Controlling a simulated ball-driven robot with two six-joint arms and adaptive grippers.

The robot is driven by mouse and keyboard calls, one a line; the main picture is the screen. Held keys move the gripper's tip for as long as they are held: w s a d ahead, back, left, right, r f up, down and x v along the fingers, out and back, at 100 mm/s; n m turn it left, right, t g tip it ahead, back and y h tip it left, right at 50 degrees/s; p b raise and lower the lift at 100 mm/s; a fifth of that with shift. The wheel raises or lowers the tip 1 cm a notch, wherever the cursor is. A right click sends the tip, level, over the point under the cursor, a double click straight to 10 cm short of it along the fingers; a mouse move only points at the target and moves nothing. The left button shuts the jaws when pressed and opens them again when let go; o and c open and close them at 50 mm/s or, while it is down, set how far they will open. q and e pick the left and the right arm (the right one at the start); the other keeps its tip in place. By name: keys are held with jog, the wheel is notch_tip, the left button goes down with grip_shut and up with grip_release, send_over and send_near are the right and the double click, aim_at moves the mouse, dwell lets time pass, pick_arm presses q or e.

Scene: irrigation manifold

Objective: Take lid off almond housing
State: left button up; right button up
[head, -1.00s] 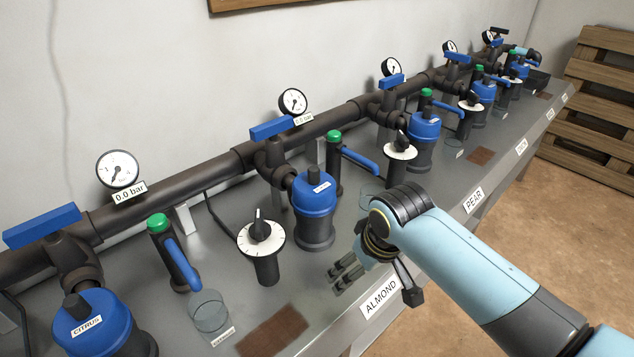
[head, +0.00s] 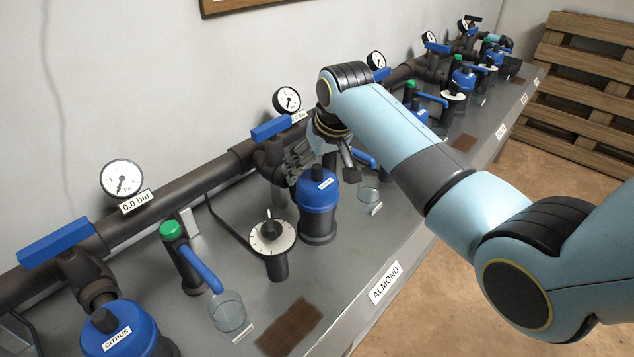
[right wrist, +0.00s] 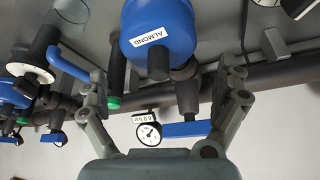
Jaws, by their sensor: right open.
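The almond housing (head: 318,226) stands upright on the bench, a dark body under a blue lid (head: 318,195) with a dark knob on top. In the right wrist view the blue lid (right wrist: 158,28) carries the label ALMOND and lies beyond and between my fingertips. My right gripper (head: 305,158) is open and empty, above and close to the lid, beside the pipe. Its two fingers also show spread in the right wrist view (right wrist: 164,75). I cannot tell whether a finger touches anything. My left gripper is not in view.
A blue valve handle (head: 271,127) and a pressure gauge (head: 287,100) are close behind the gripper. A white dial (head: 272,237) stands left of the housing and a clear cup (head: 368,196) right of it. The citrus housing (head: 116,333) is front left. The bench front by the ALMOND label (head: 385,283) is clear.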

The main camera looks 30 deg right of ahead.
aim_at(317, 182)
jog(key=x, duration=0.3)
jog(key=shift+s+f, duration=0.1)
jog(key=shift+f, duration=0.35)
jog(key=c, duration=1.1)
